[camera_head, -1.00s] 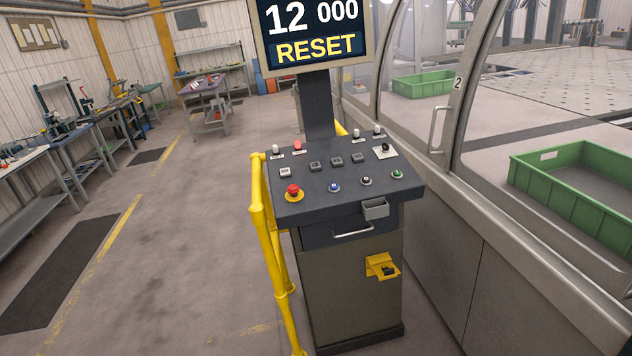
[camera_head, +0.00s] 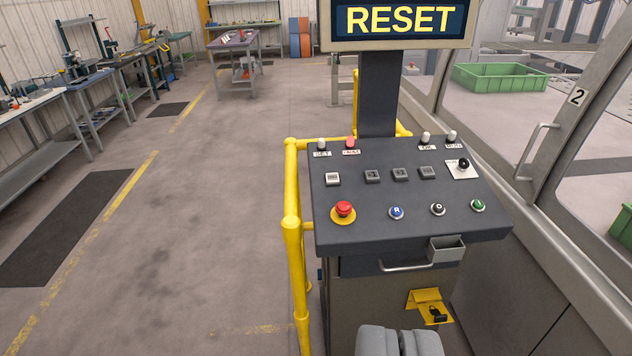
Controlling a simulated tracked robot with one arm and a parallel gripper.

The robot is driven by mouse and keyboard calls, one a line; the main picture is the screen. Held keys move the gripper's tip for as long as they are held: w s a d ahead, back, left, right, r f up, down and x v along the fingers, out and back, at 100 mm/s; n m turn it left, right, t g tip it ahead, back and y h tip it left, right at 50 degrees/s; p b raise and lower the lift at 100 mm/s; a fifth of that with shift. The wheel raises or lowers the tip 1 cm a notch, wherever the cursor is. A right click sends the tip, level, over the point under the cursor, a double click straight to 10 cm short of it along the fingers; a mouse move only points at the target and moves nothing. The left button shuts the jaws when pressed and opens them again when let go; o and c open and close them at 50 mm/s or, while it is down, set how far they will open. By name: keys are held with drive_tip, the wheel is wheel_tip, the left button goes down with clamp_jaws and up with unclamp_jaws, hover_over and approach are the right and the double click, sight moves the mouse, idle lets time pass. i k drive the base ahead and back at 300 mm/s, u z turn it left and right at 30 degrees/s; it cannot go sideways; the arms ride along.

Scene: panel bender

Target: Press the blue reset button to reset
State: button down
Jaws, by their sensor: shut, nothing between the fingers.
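The blue reset button (camera_head: 396,212), marked with a white letter, sits in the front row of the dark control console (camera_head: 330,232). It lies between the red emergency stop (camera_head: 344,210) on a yellow base and a black button (camera_head: 438,209). A green button (camera_head: 478,205) is further right. The display (camera_head: 398,20) above reads RESET. My gripper (camera_head: 399,335) shows at the bottom edge, shut and empty. In the picture it is below the console's front edge, apart from the blue button.
A yellow rail (camera_head: 292,230) stands along the console's left side. A small grey tray (camera_head: 446,249) and a handle (camera_head: 408,265) stick out from its front. A glazed machine door with a handle (camera_head: 537,150) is at right. The floor at left is open.

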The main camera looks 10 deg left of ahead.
sight(396, 211)
drive_tip(key=z, duration=0.05)
drive_tip(key=i, duration=1.35)
drive_tip(key=z, duration=0.65)
